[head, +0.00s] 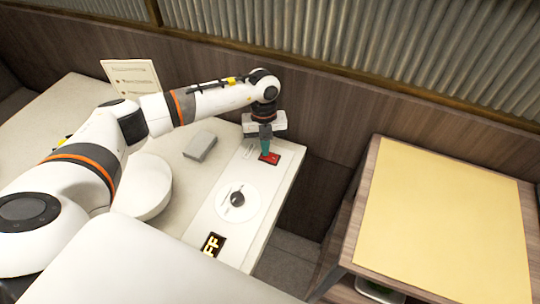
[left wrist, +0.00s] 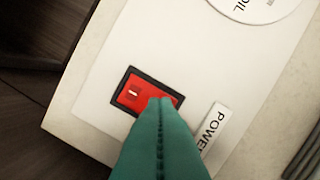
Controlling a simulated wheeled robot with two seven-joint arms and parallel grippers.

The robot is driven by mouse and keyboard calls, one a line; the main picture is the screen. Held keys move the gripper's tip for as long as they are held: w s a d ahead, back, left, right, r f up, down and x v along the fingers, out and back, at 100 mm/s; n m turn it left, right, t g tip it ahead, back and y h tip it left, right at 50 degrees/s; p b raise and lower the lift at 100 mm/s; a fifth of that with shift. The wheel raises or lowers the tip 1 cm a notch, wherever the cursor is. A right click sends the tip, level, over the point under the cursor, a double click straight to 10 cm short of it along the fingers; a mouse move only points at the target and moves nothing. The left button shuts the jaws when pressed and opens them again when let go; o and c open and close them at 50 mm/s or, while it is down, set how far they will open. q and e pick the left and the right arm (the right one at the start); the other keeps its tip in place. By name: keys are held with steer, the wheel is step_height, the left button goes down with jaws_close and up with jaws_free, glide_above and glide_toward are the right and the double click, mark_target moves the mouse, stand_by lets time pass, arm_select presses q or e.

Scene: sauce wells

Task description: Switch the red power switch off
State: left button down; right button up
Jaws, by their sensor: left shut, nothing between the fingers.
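The red power switch (left wrist: 140,95) is a rocker in a black frame on a white panel, with a white line mark on its left part. In the head view the switch (head: 272,159) lies near the right end of the white table. My left gripper (head: 265,153) points down at it, just left of it in the head view. In the left wrist view the shut green fingers (left wrist: 160,104) cover the lower right part of the switch. I cannot tell whether the tips touch it. A label reading "POWE" (left wrist: 213,130) lies beside it. My right gripper is not in view.
A grey box (head: 200,146) and a standing card (head: 132,75) are left. A yellow-topped table (head: 440,210) stands right, across a gap.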

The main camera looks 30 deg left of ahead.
arm_select(q)
steer(key=shift+f, duration=0.25)
steer(key=shift+r+p, duration=2.75)
steer(key=shift+r, duration=0.85)
